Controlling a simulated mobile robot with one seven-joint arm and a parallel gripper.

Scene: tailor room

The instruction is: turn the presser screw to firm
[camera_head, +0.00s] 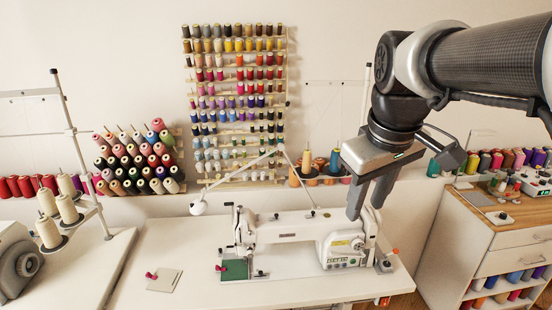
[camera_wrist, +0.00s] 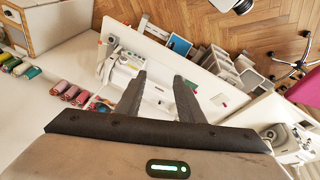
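The white sewing machine (camera_head: 300,228) stands on the white table in the head view. Its needle head (camera_head: 243,230) is at the left end, with a small upright post (camera_head: 238,212) on top. The presser screw is too small to pick out for certain. My gripper (camera_head: 366,212) is open and empty, pointing down over the right end of the machine, well to the right of the needle head. In the wrist view my gripper's two fingers (camera_wrist: 160,78) are spread apart with nothing held, and part of the white machine (camera_wrist: 124,70) shows beside the left finger.
A small grey square (camera_head: 164,279) with a red knob lies on the table (camera_head: 200,290) to the left. Thread racks (camera_head: 237,100) line the wall. A wooden cabinet (camera_head: 480,245) stands to the right. The table's front left is mostly clear.

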